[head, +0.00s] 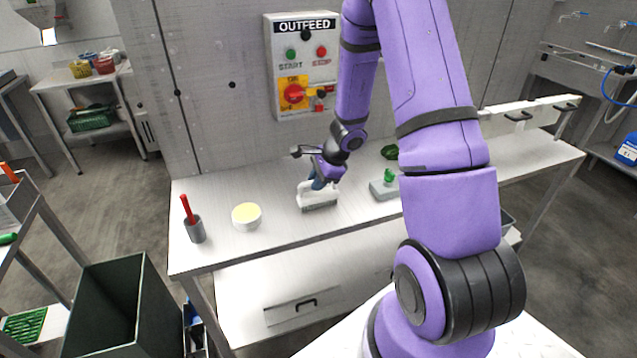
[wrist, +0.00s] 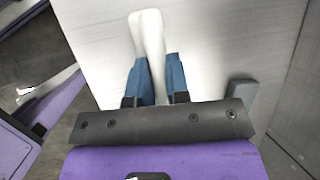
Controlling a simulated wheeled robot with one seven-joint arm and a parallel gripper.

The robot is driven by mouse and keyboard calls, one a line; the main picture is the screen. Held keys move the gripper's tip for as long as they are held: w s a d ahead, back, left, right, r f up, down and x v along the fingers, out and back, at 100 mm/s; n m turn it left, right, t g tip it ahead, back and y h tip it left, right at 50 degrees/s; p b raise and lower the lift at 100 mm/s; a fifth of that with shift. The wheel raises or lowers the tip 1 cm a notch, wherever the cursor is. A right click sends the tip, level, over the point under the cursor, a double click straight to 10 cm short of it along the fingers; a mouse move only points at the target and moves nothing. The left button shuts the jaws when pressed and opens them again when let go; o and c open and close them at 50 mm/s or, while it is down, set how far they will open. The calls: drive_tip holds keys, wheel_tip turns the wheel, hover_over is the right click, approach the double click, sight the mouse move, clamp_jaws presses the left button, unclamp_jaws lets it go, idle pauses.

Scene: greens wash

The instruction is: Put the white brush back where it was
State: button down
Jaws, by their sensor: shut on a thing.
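The white brush (head: 317,200) is on or just above the white table, between the white bowl and the grey block; I cannot tell if its grey lower edge touches the table. My gripper (head: 319,183) is over the brush with its blue fingers shut on the handle. In the wrist view, the white handle (wrist: 150,42) runs between the blue fingers of my gripper (wrist: 155,78). The gripper hides part of the brush.
A grey cup with a red-handled tool (head: 195,229) and a white bowl with yellow contents (head: 246,217) stand at left. A grey block with a green top (head: 382,189) stands close at right. An outfeed control panel (head: 302,66) hangs behind. A dark green bin (head: 112,312) stands front left.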

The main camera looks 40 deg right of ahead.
drive_tip(key=shift+f, duration=0.15)
drive_tip(key=c, duration=1.1)
unclamp_jaws()
